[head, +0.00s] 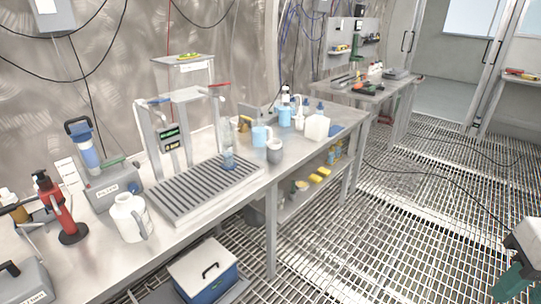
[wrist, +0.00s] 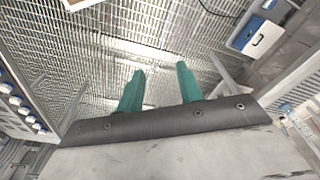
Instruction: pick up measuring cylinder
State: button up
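A small clear, bluish upright vessel (head: 228,158) stands at the back edge of the ribbed grey tray (head: 205,188) on the long steel bench. It looks like the measuring cylinder, but it is too small to see any markings. My gripper (wrist: 160,68) shows in the wrist view with its two teal fingers apart and nothing between them. It is over the grated floor. In the head view a teal finger of it (head: 513,282) shows at the lower right, far from the bench and the vessel.
A grey mug (head: 274,151), blue mug (head: 262,136) and white bottle (head: 317,125) stand right. A blue-white box (head: 204,272) sits below the bench. The grated floor between is open.

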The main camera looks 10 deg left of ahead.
aim_at(229, 163)
jog(key=u, duration=0.25)
jog(key=i, duration=1.35)
jog(key=u, duration=0.1)
